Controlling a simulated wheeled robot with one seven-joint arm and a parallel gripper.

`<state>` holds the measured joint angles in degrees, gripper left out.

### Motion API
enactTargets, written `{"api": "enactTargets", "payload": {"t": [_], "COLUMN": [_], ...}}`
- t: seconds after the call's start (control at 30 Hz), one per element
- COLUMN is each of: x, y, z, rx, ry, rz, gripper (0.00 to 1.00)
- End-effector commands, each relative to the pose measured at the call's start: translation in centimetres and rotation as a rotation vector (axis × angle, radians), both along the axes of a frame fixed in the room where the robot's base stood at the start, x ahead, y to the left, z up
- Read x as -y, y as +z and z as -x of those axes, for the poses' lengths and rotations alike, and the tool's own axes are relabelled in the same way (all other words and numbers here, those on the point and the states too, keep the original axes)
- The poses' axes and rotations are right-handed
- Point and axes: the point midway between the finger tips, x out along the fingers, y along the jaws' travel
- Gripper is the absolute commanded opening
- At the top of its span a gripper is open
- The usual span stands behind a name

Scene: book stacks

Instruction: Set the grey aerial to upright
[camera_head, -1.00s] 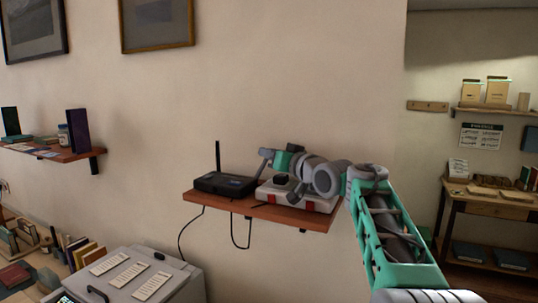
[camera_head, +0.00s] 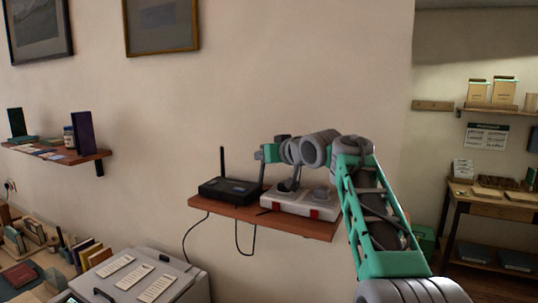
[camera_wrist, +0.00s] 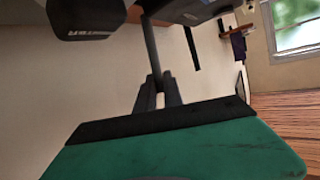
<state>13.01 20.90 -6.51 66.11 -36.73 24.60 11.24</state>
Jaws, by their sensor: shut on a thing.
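The black router (camera_head: 230,190) sits on the left part of a wooden wall shelf. A black aerial (camera_head: 222,161) stands upright at its left end. My gripper (camera_head: 259,156) reaches in from the right at the router's right end, above the shelf. In the wrist view its fingers (camera_wrist: 158,92) are shut on the end of the thin grey aerial (camera_wrist: 152,50), which runs to the dark router body (camera_wrist: 88,18). The black aerial also shows there (camera_wrist: 192,48). In the head view the grey aerial looks near upright, but is small and partly hidden by my gripper.
A white box with red corners (camera_head: 300,205) stands close to the router's right, under my arm. The shelf's front edge (camera_head: 265,217) is bare, with cables hanging below it. Another wall shelf (camera_head: 60,155) with books is at left. The wall above the router is clear.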

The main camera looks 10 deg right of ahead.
Motion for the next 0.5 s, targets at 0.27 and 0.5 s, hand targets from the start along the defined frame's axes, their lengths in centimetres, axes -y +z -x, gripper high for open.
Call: {"api": "enactTargets", "payload": {"t": [0.27, 0.5], "x": [-1.08, -1.31], "y": [0.12, 0.08], "z": [-0.79, -0.99], "rx": [-0.077, -0.103], "ry": [0.001, 0.000], "rz": [0.108, 0.140], "gripper": [0.00, 0.00]}}
